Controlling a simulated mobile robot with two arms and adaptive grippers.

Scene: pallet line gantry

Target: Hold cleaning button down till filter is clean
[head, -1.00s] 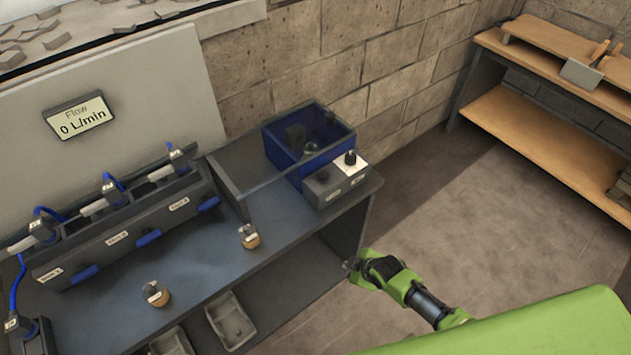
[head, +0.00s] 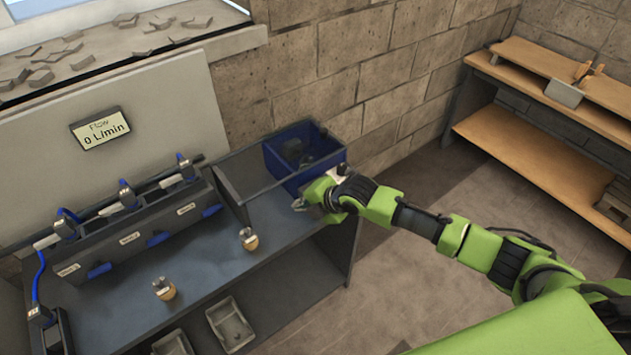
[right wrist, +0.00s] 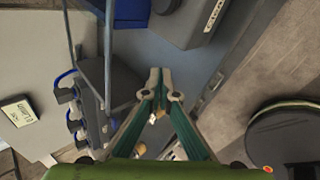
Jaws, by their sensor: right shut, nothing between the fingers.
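My right gripper (head: 303,203) is shut and empty at the right end of the grey bench (head: 205,250). In the right wrist view its fingertips (right wrist: 156,76) meet, with nothing between them. The control box (right wrist: 182,24) shows at the top of that view, ahead of the fingertips and apart from them in the picture. In the head view my gripper and wrist cover most of this box, so its button and knob cannot be made out. The blue bin (head: 279,167) behind it holds dark parts; I cannot tell whether one is the filter or how clean it is. My left gripper is out of view.
A display (head: 100,128) reads "Flow 0 L/min". A row of labelled units with blue handles (head: 158,238) stands along the bench's back. Two small brown-based pieces (head: 249,239) (head: 164,289) stand on the bench top. Grey trays (head: 230,324) lie below. A wooden shelf (head: 540,125) stands at right.

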